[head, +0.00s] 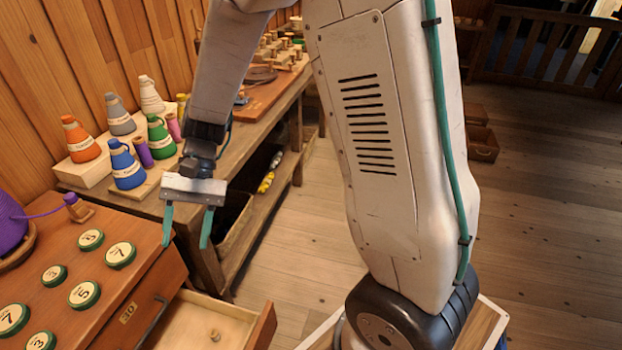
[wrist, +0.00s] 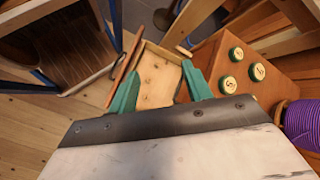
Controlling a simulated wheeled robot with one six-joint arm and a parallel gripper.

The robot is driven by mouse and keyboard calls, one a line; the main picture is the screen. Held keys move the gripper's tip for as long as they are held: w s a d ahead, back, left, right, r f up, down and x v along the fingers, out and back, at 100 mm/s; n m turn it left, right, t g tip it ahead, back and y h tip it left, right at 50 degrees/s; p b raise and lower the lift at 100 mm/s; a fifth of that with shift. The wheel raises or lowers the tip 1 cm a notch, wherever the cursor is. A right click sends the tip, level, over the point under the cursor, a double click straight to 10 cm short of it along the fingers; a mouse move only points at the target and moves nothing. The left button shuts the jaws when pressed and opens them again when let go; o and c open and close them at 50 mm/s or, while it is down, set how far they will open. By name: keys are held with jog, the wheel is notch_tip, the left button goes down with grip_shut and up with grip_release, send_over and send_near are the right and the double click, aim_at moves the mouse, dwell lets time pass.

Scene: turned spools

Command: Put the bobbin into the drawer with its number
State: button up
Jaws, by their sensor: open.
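My gripper (head: 186,242) has two teal fingers, spread apart and empty, hanging above the right edge of the wooden cabinet (head: 140,262). In the wrist view, my gripper (wrist: 162,68) spans the open drawer (wrist: 161,65). That drawer (head: 180,328) is pulled out from the cabinet's right side. A small pale wooden piece (head: 214,335) is inside it; I cannot tell whether it is the bobbin. A number plate (head: 128,312) is on the cabinet front, but I cannot read it surely. No bobbin is between the fingers.
Several numbered green-rimmed discs (head: 84,294) lie on the cabinet top. A purple thread spool (head: 8,225) sits at its left. Coloured cones (head: 127,168) and small spools (head: 143,152) stand on the bench behind. Floor (head: 300,230) right of the bench is clear.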

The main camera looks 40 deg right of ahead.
jog(key=s+d+r+n+t+h, duration=0.3)
jog(key=s+d+r+t+h, duration=0.3)
jog(key=s+d+r, duration=0.8)
jog(key=s+d+h, duration=0.1)
jog(key=s+d, duration=0.1)
jog(key=s, duration=0.1)
jog(key=shift+t, duration=0.3)
jog(key=shift+a, duration=0.15)
